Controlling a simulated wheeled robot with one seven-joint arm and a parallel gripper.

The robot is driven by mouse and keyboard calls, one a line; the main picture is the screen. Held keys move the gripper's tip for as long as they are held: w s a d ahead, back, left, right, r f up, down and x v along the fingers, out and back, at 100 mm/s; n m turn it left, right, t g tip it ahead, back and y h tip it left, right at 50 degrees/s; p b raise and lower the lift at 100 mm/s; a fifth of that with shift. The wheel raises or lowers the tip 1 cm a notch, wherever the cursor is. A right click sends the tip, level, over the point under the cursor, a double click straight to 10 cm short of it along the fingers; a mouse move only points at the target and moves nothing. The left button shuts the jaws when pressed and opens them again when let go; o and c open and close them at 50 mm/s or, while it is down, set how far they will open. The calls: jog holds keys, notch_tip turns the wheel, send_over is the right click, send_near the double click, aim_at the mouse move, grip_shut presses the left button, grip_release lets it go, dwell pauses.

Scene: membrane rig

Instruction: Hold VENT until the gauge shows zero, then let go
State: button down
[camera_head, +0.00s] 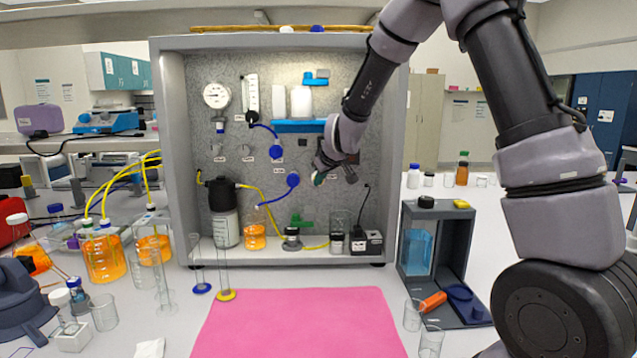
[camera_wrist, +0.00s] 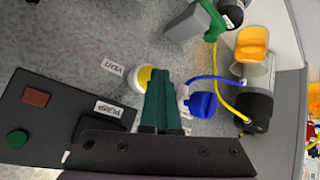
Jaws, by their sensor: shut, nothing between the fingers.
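The round gauge (camera_head: 216,95) hangs at the upper left of the rig's back panel; its needle is too small to read. In the wrist view, the VENT label (camera_wrist: 113,66) is beside a round yellow and white button (camera_wrist: 141,78). My gripper (camera_wrist: 164,73) is shut and empty, its green fingers reaching toward the panel and overlapping the button's edge. I cannot tell whether the tips touch it. In the head view, my gripper (camera_head: 318,179) is in front of the right half of the panel, and my arm hides the button there.
A black PUMP box (camera_wrist: 50,115) with red and green buttons sits beside my gripper. A blue-handled valve (camera_wrist: 203,104) and blue and yellow tubing are close on the other side. Bottles stand on the rig's floor. A pink mat (camera_head: 297,325) lies clear in front.

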jog(key=shift+s, duration=0.1)
dwell(0.4)
jog(key=shift+s, duration=0.85)
jog(key=s, duration=0.5)
